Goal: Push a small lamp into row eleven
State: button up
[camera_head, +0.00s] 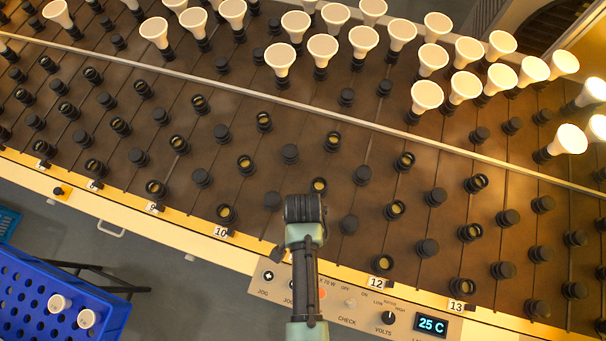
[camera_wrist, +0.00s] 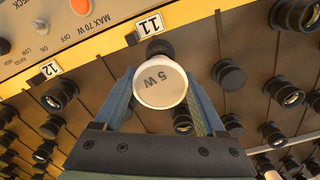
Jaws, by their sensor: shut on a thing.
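A small lamp (camera_wrist: 160,90) with a white round face marked 5 W is between the fingers of my gripper (camera_wrist: 157,72) in the wrist view. The fingers close on its sides. A dark base or socket shows just behind the lamp, beside the row label 11 (camera_wrist: 150,25). I cannot tell whether the lamp is seated in it. In the head view my gripper (camera_head: 305,212) is over the front of the board (camera_head: 330,235), between labels 10 (camera_head: 221,231) and 12 (camera_head: 380,263). It hides the lamp and label 11 there.
Rows of sockets, some capped and some open, surround my gripper. A thin rail (camera_head: 250,92) crosses the board, with several larger white lamps (camera_head: 323,47) mostly beyond it. A control panel (camera_head: 360,305) is in front. A blue crate (camera_head: 30,300) holds two small lamps (camera_head: 86,318).

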jog(key=o, duration=1.3)
notch_tip(320, 180, up, 13)
